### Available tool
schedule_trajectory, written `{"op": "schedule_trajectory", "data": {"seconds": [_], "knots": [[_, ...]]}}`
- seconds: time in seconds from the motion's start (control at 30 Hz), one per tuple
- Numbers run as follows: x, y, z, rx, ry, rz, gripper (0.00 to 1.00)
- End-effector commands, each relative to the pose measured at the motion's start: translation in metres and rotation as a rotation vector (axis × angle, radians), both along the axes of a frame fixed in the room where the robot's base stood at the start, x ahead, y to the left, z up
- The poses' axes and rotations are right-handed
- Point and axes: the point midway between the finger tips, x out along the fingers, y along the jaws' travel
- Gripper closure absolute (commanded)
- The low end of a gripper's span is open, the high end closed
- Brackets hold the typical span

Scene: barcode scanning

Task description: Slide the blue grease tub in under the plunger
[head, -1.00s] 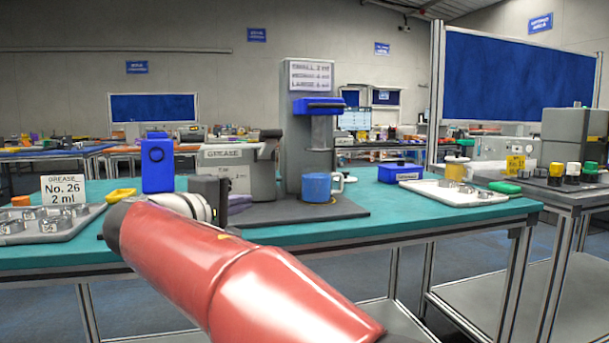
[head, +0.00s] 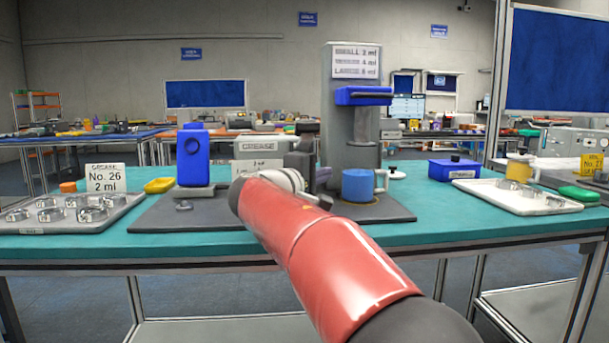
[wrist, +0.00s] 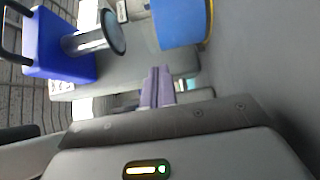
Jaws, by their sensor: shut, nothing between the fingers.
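The blue grease tub (head: 357,186), with a pale handle on its right, stands upright on the dark base plate of the grey press. It also shows at the top of the wrist view (wrist: 180,22). The plunger, with its round dark disc (wrist: 115,32), hangs from the blue press head (head: 364,96). The disc is apart from the tub; I cannot tell whether the two line up. My gripper (head: 323,176) is just left of the tub, and its purple fingers (wrist: 157,84) are shut and empty. Whether they touch the tub is unclear.
A grey grease unit (head: 258,152) and a blue dispenser (head: 193,158) stand left of the press. A tray of metal rings (head: 130,203) lies far left.

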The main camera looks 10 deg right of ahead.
Motion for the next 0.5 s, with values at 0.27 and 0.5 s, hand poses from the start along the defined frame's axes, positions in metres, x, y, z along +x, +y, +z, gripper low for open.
{"op": "schedule_trajectory", "data": {"seconds": [0.27,0.5], "knots": [[0.0,-0.024,0.001,0.0,-0.001,-0.001,1.0],[0.0,-0.025,0.0,0.0,-0.001,0.0,1.0]]}}
